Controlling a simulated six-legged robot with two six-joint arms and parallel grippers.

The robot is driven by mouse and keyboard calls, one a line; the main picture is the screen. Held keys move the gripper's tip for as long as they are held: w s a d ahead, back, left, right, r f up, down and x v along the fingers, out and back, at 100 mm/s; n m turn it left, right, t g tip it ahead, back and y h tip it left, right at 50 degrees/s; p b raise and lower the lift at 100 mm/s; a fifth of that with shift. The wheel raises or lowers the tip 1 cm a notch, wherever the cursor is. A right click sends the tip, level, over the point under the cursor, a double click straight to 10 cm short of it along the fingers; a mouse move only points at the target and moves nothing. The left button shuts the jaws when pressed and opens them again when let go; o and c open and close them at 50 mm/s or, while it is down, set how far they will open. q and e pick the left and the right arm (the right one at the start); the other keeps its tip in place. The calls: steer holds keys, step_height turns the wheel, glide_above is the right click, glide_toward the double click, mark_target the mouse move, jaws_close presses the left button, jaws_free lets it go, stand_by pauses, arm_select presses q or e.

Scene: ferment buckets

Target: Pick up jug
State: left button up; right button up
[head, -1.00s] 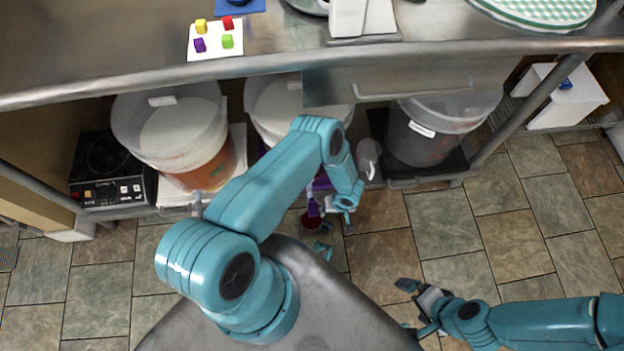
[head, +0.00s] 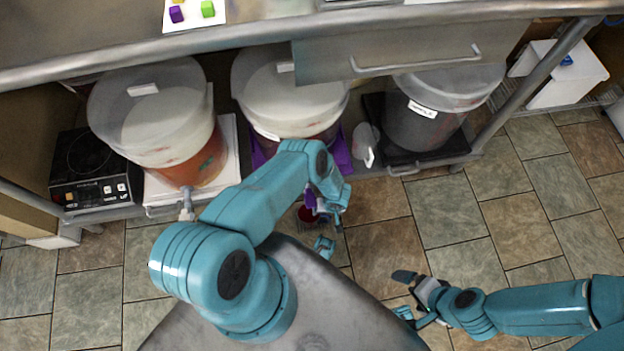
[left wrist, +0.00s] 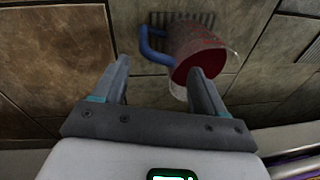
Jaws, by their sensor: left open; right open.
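The jug (left wrist: 200,48) is clear with red contents and a blue handle (left wrist: 150,50). In the left wrist view it lies ahead of my left gripper (left wrist: 160,68), close to the right fingertip. The fingers are apart with nothing between them, and I cannot tell whether one touches the jug. In the head view a dark red round patch (head: 307,213), likely the jug's contents, shows beside my left gripper (head: 327,228), partly hidden by my arm. My right gripper (head: 405,294) is open and empty over the floor at the lower right.
Lidded buckets, one orange-filled (head: 165,128), one in the middle (head: 285,95) and one dark (head: 420,120), stand on the low shelf. A small clear container (head: 366,143) stands between two of them. The metal counter (head: 110,52) overhangs them. Tiled floor is free at right.

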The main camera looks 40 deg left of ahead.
arm_select(q)
steer(key=f+b, duration=0.2)
steer(key=f, duration=0.1)
steer(key=f+b, duration=0.1)
steer(key=f, duration=0.1)
steer(key=shift+a+b, duration=0.3)
steer(key=shift+a, duration=0.1)
steer(key=shift+r, duration=0.2)
jaws_close()
steer(key=shift+r, duration=0.2)
